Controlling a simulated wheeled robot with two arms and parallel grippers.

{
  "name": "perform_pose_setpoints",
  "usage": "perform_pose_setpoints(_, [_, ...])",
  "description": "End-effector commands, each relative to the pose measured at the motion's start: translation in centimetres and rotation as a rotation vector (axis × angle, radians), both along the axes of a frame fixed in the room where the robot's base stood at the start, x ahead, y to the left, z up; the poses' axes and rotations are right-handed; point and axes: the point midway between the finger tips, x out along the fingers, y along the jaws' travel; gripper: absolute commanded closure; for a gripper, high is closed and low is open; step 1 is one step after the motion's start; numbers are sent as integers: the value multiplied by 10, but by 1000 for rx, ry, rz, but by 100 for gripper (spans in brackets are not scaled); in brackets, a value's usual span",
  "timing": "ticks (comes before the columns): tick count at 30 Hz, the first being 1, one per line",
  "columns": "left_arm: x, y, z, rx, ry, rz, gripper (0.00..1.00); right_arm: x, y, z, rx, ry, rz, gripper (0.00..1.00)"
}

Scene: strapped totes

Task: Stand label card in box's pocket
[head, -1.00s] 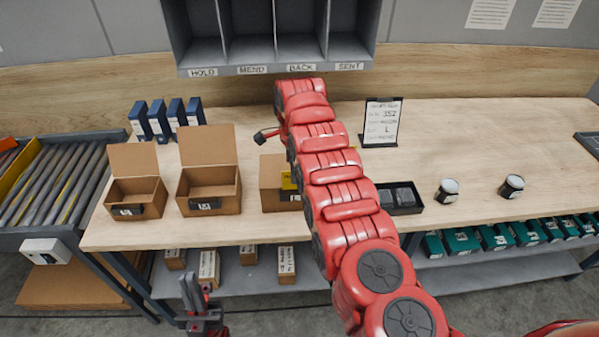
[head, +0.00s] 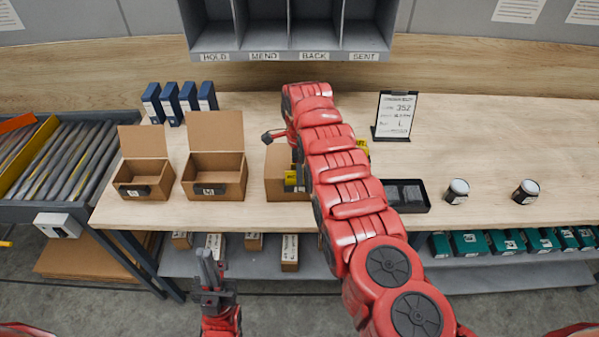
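A brown cardboard box (head: 277,183) stands mid-table, largely hidden behind my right arm. No loose label card can be made out. My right arm reaches over the table at the partly hidden box; its fingertips are hidden. My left gripper (head: 209,262) is in front of the table, fingers pointing up and close together, holding nothing visible.
An order sheet in a black stand (head: 394,116) reads 352 and L. A black tray (head: 408,208) and two jars (head: 457,191) are right of my arm. Blue binders (head: 180,103) stand back left. A grey pigeonhole shelf (head: 287,57) hangs above. The right-hand tabletop is mostly clear.

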Motion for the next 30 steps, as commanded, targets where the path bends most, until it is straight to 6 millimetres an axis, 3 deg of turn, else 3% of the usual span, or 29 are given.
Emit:
perform_pose_setpoints(5, [0, 0, -12, 0, 0, 0, 100, 1, 2, 19, 2, -7, 2, 64])
perform_pose_setpoints(8, [0, 0, -27, 0, 0, 0, 100, 1, 1, 40, 3, -6, 1, 64])
perform_pose_setpoints(13, [0, 0, -35, 0, 0, 0, 100, 2, -1, 75, 2, -7, -1, 64])
perform_pose_setpoints(19, [0, 0, -32, 0, 0, 0, 100, 0, -2, 96, -1, -1, 0, 64])
perform_pose_setpoints(21, [0, 0, -14, 0, 0, 0, 100, -1, 0, 112, -1, 1, 2, 64])
perform_pose_setpoints(30, [0, 0, -5, 0, 0, 0, 100, 0, 0, 120, 0, 0, 0, 64])
